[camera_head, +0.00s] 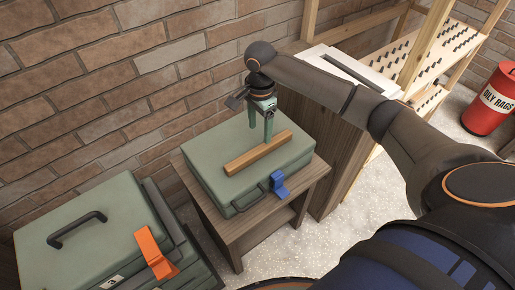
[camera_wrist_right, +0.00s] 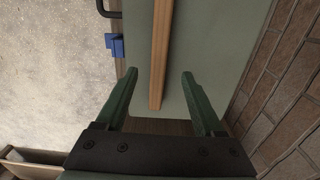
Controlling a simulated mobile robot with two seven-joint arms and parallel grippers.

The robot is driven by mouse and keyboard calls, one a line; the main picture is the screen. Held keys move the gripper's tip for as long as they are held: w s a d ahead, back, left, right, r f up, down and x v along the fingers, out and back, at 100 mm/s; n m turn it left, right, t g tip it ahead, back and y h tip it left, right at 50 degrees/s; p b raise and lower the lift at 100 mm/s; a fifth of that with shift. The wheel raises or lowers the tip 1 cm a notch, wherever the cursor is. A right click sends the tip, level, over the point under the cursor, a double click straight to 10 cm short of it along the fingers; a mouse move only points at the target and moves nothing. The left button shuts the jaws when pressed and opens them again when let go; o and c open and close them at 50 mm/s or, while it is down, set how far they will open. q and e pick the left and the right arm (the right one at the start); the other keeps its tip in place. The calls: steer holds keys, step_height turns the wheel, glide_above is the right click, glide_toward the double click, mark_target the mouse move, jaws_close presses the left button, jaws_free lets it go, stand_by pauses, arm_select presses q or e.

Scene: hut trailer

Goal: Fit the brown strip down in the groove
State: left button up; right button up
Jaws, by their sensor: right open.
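The brown strip (camera_head: 258,152) lies flat on the lid of a green case (camera_head: 211,150), which sits on a wooden stand. In the right wrist view the strip (camera_wrist_right: 160,50) runs lengthwise between my fingers, with gaps on both sides. My right gripper (camera_head: 260,132) is open and empty, pointing down over the strip. It also shows in the right wrist view (camera_wrist_right: 159,73). A dark groove (camera_head: 346,69) runs along a pale board (camera_head: 318,54) on a wooden cabinet, right of the case. My left gripper is not in view.
A second green case (camera_head: 85,215) with an orange latch stands at the left front. The first case has a blue latch (camera_head: 279,184). A brick wall closes the back. Pegboard shelving (camera_head: 440,60) and a red bin (camera_head: 492,100) stand at the right.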

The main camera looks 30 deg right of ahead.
mark_target(260, 148)
step_height(260, 148, down, 9)
steer(key=shift+s+r+b, duration=0.1)
steer(key=shift+b, duration=0.65)
jaws_close()
